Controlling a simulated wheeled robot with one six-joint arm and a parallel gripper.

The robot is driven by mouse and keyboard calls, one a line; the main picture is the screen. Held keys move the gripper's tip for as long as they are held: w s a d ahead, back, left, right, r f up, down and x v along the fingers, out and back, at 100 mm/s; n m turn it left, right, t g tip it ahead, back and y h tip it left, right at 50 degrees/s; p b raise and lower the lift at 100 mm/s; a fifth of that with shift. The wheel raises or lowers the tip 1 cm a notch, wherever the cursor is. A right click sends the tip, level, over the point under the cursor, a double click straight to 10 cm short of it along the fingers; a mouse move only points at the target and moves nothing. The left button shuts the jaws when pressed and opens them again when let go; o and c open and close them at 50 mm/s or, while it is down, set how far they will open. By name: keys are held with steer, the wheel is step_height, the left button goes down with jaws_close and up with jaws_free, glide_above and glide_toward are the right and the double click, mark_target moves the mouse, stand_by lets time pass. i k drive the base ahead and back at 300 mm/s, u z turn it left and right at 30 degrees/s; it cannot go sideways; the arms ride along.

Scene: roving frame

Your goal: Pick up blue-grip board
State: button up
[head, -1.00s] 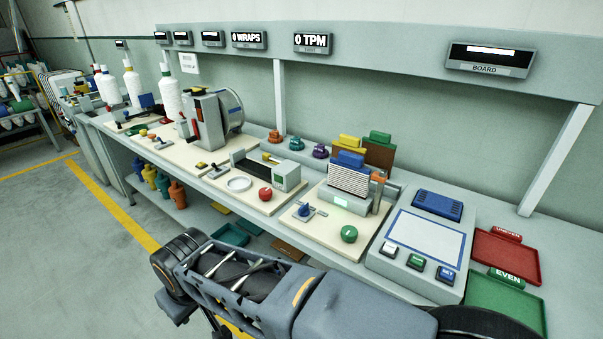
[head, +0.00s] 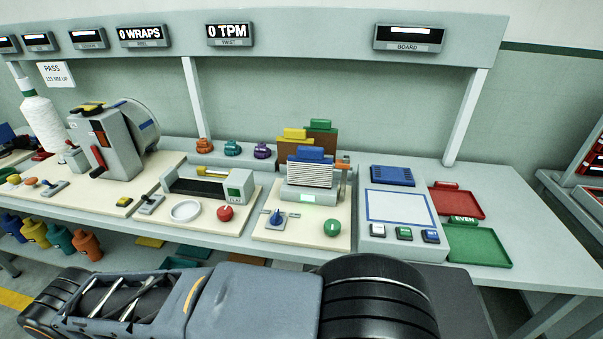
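The blue-grip board stands upright at the board station, with its blue grip (head: 311,153) on top and a white, finely striped face (head: 310,174) below it. Its lower edge meets the grey machine base with a lit green display (head: 308,197). A yellow grip (head: 294,133) and a green grip (head: 321,124) show on brown boards just behind it. My arm lies across the bottom of the head view, in front of the bench. My gripper is not in view.
A grey console with a pale panel (head: 396,206) stands right of the board station, with red (head: 458,203) and green (head: 480,246) trays beyond it. The bench's right end is clear.

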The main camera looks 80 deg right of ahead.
mark_target(310, 168)
steer(key=z, duration=0.8)
steer(key=i, duration=0.85)
steer(key=z, duration=1)
